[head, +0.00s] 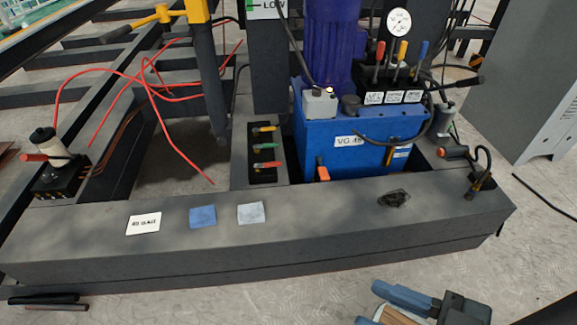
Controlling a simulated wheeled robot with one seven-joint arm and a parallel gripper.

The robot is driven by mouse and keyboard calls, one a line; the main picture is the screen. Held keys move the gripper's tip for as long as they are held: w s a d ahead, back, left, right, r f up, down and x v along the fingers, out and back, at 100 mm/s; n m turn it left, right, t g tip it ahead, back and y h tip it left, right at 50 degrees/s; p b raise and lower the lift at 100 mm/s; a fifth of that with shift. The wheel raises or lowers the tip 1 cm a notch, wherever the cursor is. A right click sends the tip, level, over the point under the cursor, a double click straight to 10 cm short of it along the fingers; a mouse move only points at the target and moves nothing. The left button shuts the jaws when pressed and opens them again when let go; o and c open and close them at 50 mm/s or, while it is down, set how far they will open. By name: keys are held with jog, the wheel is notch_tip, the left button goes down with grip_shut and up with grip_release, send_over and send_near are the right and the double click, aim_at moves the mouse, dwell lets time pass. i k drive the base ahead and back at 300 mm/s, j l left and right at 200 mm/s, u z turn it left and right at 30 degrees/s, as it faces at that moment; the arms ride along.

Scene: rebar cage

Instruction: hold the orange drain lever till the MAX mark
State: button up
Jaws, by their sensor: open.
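A small orange lever (322,172) stands at the lower front of the blue tank (345,130) marked VG 46, just behind the grey front beam. It looks like the drain lever. No MAX mark is readable; a LOW label (270,5) shows at the top edge, with whatever is above it cut off. My gripper (383,308) is at the bottom right, in front of the beam and well apart from the lever. It is open, partly cut off by the bottom edge, and nothing is visibly held.
Red, yellow and blue levers (402,65) stand on top, near a gauge (398,21).

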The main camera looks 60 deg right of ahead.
aim_at(323, 171)
jog(key=z, duration=1.5)
jog(key=i+j, duration=0.15)
jog(key=j, duration=0.2)
jog(key=i+j, duration=0.1)
jog(key=j, duration=0.3)
jog(key=i+j, duration=0.15)
jog(key=j, duration=0.2)
jog(key=i+j+z, duration=0.1)
jog(key=j, duration=0.25)
jog(key=i+j, duration=0.15)
jog(key=j, duration=0.2)
